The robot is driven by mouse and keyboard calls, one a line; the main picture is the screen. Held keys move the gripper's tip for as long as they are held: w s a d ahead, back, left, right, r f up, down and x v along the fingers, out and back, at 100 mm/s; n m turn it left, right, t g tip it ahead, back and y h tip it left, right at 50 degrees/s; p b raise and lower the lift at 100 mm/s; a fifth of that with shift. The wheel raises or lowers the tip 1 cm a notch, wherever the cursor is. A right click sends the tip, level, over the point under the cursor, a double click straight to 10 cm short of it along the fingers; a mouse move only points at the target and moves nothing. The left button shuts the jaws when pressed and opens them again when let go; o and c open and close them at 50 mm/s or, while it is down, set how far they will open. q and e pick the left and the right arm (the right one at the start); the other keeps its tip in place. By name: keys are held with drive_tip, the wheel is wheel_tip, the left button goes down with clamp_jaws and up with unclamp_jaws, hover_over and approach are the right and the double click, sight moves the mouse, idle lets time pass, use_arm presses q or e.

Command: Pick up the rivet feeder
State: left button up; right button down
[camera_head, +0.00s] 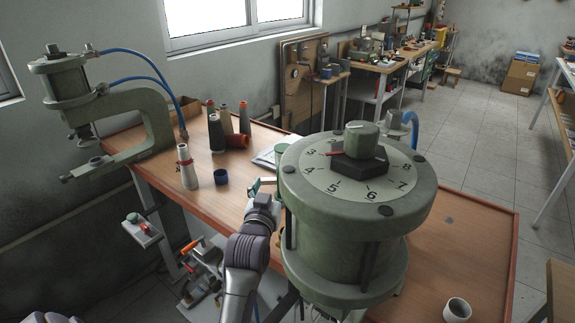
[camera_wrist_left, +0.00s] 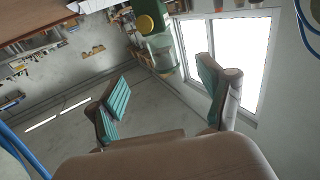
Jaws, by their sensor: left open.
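In the left wrist view, a green body with a yellow round cap (camera_wrist_left: 146,24) and a clear jar (camera_wrist_left: 160,52) appears to be the rivet feeder. It lies beyond the open fingers, apart from them. In the head view, a small green round part (camera_head: 282,148) shows by white papers, partly hidden by the big dial head; I cannot tell whether it is the same thing. My left gripper (camera_head: 263,187) is open and empty over the bench, just left of the dial head. Its teal-padded fingers also show in the left wrist view (camera_wrist_left: 163,92). My right gripper is not in view.
A large green cylindrical head with a numbered dial (camera_head: 345,182) stands close right of my left gripper. A C-frame press (camera_head: 125,105) stands at the left. Thread cones (camera_head: 224,118), a white bottle (camera_head: 187,168) and a blue cap (camera_head: 221,177) stand between. A cup (camera_head: 457,310) is at the front right.

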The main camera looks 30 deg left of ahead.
sight(279, 170)
use_arm(q)
drive_tip(key=x, duration=0.4)
drive_tip(key=r+p+x, duration=0.1)
drive_tip(key=x, duration=0.1)
drive_tip(key=p+x, duration=0.1)
drive_tip(key=x, duration=0.4)
drive_tip(key=shift+w+a+r, duration=0.1)
drive_tip(key=shift+w+a, duration=0.1)
drive_tip(key=shift+a, duration=0.05)
drive_tip(key=shift+w+a, duration=0.15)
drive_tip(key=shift+w, duration=0.3)
drive_tip(key=shift+c, duration=1.1)
clamp_jaws()
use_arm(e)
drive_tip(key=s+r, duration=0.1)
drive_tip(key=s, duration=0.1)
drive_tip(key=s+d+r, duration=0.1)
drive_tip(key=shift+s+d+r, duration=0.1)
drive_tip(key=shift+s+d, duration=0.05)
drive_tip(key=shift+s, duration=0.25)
